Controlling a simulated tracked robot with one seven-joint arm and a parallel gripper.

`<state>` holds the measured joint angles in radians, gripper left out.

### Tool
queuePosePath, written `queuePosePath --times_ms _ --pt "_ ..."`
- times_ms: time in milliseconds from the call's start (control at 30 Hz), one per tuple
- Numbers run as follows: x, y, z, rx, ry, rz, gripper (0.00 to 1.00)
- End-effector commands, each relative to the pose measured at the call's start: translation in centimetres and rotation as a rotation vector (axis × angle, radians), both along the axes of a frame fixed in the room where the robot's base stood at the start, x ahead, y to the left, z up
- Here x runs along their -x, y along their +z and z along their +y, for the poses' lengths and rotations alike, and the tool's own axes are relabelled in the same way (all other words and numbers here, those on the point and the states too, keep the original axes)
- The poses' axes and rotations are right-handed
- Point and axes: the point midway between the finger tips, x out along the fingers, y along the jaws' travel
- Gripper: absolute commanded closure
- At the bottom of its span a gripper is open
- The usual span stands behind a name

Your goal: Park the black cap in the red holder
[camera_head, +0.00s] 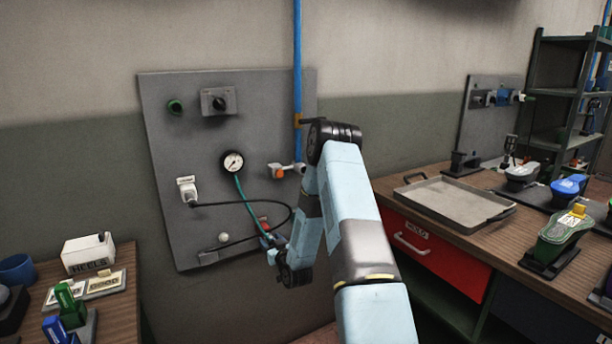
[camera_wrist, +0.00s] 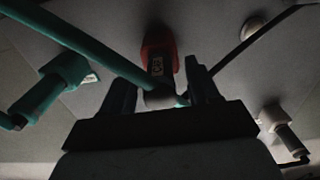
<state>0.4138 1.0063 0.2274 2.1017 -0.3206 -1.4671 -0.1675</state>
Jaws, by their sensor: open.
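The red holder (camera_wrist: 158,40) is on the grey wall panel, ahead of my gripper in the wrist view. It also shows as a small red patch in the head view (camera_head: 265,224). A black cap (camera_wrist: 161,66) with a small pale label sits against the holder, its near end rounded and greyer. How deep it sits cannot be told. My gripper (camera_wrist: 163,92) is open, with one finger on each side of the cap's near end; contact cannot be told. In the head view my gripper (camera_head: 268,242) is low at the panel, partly behind my arm.
A teal hose (camera_wrist: 88,42) crosses close to my fingers and runs up to a gauge (camera_head: 232,162). A black cable (camera_head: 245,203) loops from a white plug (camera_head: 188,190). A pale knob (camera_head: 223,237) is left of the holder. Workbenches stand at both sides.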

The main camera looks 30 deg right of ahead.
Motion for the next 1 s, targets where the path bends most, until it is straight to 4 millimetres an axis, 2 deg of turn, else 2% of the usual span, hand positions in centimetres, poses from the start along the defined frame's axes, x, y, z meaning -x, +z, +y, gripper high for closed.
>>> queuePosePath --times_ms 400,600,800,1000 --pt "8.0 -0.1 -0.3 -0.001 -0.001 0.002 0.4" --pt "11.0 -0.1 -0.4 0.0 -0.001 0.002 0.4" --pt "12.4 -0.1 -0.4 0.0 0.0 0.001 0.4" --pt "12.5 0.0 -0.4 0.001 0.001 0.001 0.4"
